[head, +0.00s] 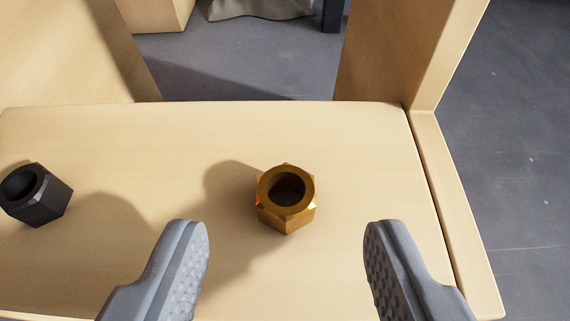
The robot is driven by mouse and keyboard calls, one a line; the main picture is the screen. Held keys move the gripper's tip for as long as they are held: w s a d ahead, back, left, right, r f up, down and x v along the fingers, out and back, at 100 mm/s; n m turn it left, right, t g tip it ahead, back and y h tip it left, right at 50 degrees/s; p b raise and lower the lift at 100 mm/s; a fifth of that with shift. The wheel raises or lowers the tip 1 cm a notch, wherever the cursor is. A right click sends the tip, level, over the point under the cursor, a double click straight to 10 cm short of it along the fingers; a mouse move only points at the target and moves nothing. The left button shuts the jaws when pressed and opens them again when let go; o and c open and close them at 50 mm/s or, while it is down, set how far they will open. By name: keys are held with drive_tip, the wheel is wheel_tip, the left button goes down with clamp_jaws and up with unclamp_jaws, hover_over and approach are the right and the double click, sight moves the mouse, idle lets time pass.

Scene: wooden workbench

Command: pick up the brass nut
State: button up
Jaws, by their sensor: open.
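The brass nut (287,215) stands on the wooden workbench (350,130), its round hole facing up toward the camera. It is a hexagonal, gold-coloured nut near the middle of the head view. My gripper (286,245) is open, with one grey textured finger at the lower left and one at the lower right. In the picture the nut lies between and slightly beyond the fingertips, with a gap on each side. Nothing is held, and the nut is not hidden.
A black nut (42,207) lies on the bench at the left edge, clear of the left finger. Wooden uprights (390,55) rise at the back right and back left. A raised edge strip (452,200) runs along the right. The bench behind the brass nut is bare.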

sight(287, 194)
drive_tip(key=shift+b+x, duration=0.55)
drive_tip(key=shift+x, duration=1.2)
clamp_jaws()
drive_tip(key=shift+r, duration=0.15)
